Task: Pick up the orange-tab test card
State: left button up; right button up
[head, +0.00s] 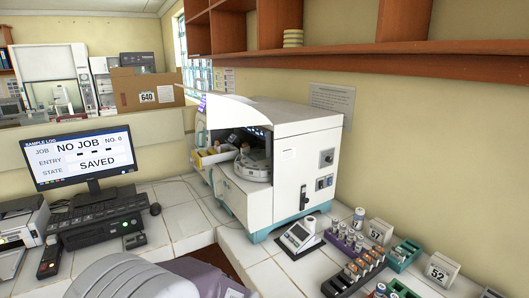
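I cannot single out the orange-tab test card with certainty. A black rack (355,272) at the lower right holds several small pieces with orange parts, too small to tell apart. A green tray (403,257) to its right also holds small items. The white incubator (290,165) stands open at the middle, with a round carousel (253,165) inside and a yellowish tray (216,156) with small items at its left opening. Neither of my grippers is in view.
A monitor (80,157) reads NO JOB and SAVED, above a keyboard (97,215). A small white device (299,238), a purple rack (346,238) and number blocks 57 (377,232) and 52 (441,270) stand on the right bench. Tiles left of the incubator are mostly clear.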

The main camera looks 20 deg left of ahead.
aim_at(217, 147)
jog(key=u, duration=1.15)
